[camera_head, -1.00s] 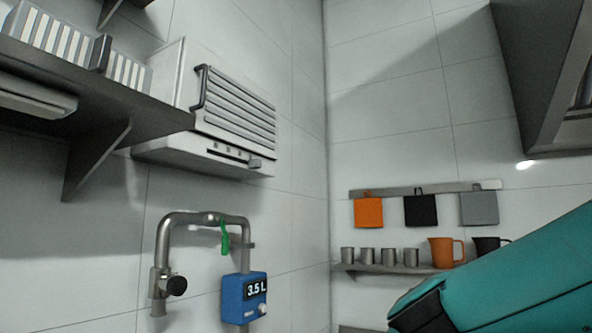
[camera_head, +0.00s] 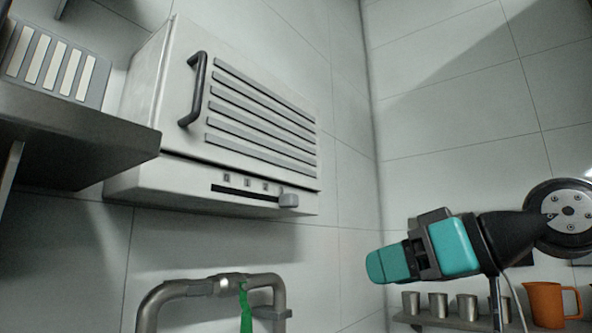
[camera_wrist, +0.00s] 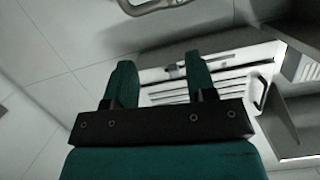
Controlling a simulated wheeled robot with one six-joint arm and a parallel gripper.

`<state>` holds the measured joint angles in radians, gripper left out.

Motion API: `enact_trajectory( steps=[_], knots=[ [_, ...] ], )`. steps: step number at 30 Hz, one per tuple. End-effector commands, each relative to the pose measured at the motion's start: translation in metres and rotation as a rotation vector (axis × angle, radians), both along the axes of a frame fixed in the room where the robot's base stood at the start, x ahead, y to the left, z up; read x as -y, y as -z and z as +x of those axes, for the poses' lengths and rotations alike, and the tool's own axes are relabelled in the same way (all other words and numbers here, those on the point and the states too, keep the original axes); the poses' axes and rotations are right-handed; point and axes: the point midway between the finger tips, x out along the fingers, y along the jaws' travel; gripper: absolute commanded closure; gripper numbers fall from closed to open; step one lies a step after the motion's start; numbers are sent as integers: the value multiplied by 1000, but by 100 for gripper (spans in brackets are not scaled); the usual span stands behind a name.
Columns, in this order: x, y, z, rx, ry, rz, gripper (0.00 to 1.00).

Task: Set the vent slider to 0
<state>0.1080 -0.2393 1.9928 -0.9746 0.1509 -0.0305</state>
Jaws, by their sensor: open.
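The vent (camera_head: 250,120) is a pale wall box with a slatted front panel and a dark handle. A dark horizontal slot along its lower edge carries small marks 0, 1 and 2 from left to right. The grey vent slider (camera_head: 288,200) sits at the right end of the slot, right of the 2. My teal gripper (camera_head: 376,266) is to the right of and below the slider, apart from it. In the wrist view my gripper (camera_wrist: 160,66) has its two fingers spread and empty, with the vent (camera_wrist: 225,85) and slider (camera_wrist: 173,72) seen beyond, upside down.
A dark shelf (camera_head: 70,130) with a grey slotted rack (camera_head: 55,65) is left of the vent. A metal pipe (camera_head: 205,288) with a green lever (camera_head: 245,310) is below. An orange jug (camera_head: 550,303) and metal cups (camera_head: 438,304) stand on a low shelf at the right.

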Motion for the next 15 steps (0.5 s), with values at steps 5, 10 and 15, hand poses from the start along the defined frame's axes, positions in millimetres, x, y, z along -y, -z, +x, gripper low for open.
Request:
enact_trajectory(
  steps=[5, 10, 15],
  knots=[
    [13, -96, 6, 218, -14, 102, 49],
    [4, -110, 10, 257, -28, 124, 49],
    [-20, -111, 26, 251, -34, 123, 49]
  ],
)
